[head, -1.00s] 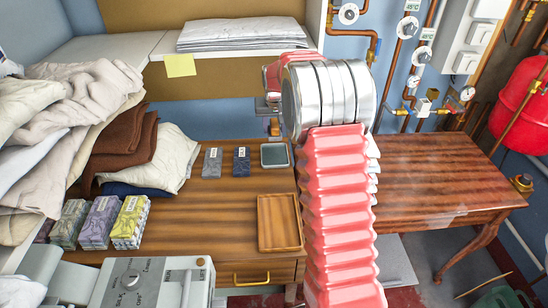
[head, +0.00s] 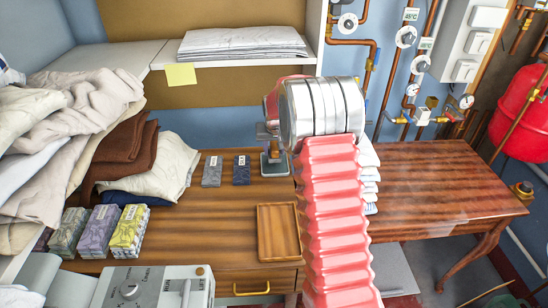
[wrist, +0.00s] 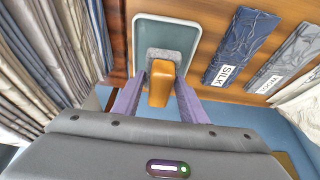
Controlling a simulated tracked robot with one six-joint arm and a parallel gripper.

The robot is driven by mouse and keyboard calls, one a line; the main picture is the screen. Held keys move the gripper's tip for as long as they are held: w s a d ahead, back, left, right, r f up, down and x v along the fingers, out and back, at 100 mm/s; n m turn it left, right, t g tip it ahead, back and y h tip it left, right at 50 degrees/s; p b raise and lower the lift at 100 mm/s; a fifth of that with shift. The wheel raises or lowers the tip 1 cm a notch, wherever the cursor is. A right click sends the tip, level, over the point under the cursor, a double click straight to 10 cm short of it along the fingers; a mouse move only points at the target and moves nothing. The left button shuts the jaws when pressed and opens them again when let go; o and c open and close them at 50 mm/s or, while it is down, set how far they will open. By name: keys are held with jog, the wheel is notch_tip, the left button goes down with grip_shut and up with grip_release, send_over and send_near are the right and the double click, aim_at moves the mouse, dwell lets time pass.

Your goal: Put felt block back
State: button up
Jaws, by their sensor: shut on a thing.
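The felt block (wrist: 159,88) has an orange-brown grip and a grey speckled felt part. My gripper (wrist: 161,78) is shut on its grip, with one purple finger on each side. In the wrist view the felt part lies within the outline of a shallow grey-green tray (wrist: 148,26). I cannot tell if it touches the tray floor. In the head view my gripper (head: 268,136) is above this tray (head: 274,171) at the back of the wooden desk, and the arm partly hides the area.
A grey and a dark blue fabric sample (head: 241,171) lie left of the tray. An empty wooden tray (head: 278,231) sits in front. Folded cloths (head: 130,150) and several patterned stacks (head: 128,230) fill the left. The right table (head: 430,185) is mostly clear.

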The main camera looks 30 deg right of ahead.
aim_at(274, 156)
jog(key=shift+f, duration=1.85)
jog(key=o, duration=0.6)
jog(key=shift+o, duration=0.2)
jog(key=v, duration=1.1)
jog(key=shift+s+r, duration=0.15)
jog(key=shift+r, duration=0.05)
jog(key=shift+s+r, duration=0.15)
jog(key=shift+r, duration=0.1)
jog(key=shift+a+r, duration=0.1)
